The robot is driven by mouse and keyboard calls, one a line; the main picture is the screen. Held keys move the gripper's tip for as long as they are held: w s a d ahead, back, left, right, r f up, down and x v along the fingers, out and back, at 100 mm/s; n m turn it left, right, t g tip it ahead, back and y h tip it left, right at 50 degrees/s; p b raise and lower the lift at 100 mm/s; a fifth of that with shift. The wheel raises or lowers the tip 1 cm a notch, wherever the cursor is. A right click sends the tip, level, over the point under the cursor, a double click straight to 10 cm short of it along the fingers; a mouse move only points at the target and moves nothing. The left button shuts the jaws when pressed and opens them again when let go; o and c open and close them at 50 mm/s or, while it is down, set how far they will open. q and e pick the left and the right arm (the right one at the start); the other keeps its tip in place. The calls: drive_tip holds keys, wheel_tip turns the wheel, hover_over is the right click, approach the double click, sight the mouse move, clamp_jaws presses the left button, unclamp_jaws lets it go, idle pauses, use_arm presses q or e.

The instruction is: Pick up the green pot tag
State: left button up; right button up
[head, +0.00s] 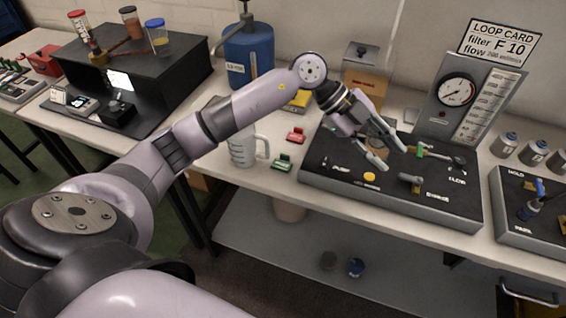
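A small green tag-like piece (283,162) lies on the pale bench, just left of the black flow panel; it looks like the green pot tag, though no writing on it can be read. My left gripper (391,157) hangs over the black panel, right of the green piece and clear of it. Its two fingers are spread with nothing visible between them. A green valve handle (432,153) sits on the panel close to the right fingertip; I cannot tell whether they touch. My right gripper is out of view.
A similar red piece (297,135) lies behind the green one. A clear measuring jug (243,150) stands just left of it, and a blue container (249,55) behind. The black panel (330,180) carries several fittings. A gauge board (470,95) rises behind it.

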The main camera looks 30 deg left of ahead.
use_arm(q)
drive_tip(key=w+a+f+n+y, duration=0.1)
drive_tip(key=w+a+n+y, duration=0.15)
drive_tip(key=a+y, duration=0.7)
drive_tip(key=n+g+y+p, duration=0.1)
drive_tip(key=n+g+p, duration=0.1)
drive_tip(key=n, duration=0.3)
hover_over(283, 155)
drive_tip(key=f, duration=0.8)
drive_tip(key=shift+w+f, duration=0.3)
drive_tip(key=shift+f, duration=0.25)
drive_tip(key=f, duration=0.1)
drive_tip(key=f+p, duration=0.2)
drive_tip(key=f, duration=0.1)
drive_tip(key=shift+s, duration=0.3)
drive_tip(key=shift+f, duration=0.65)
drive_tip(key=shift+w, duration=0.1)
drive_tip(key=shift+c, duration=0.5)
clamp_jaws()
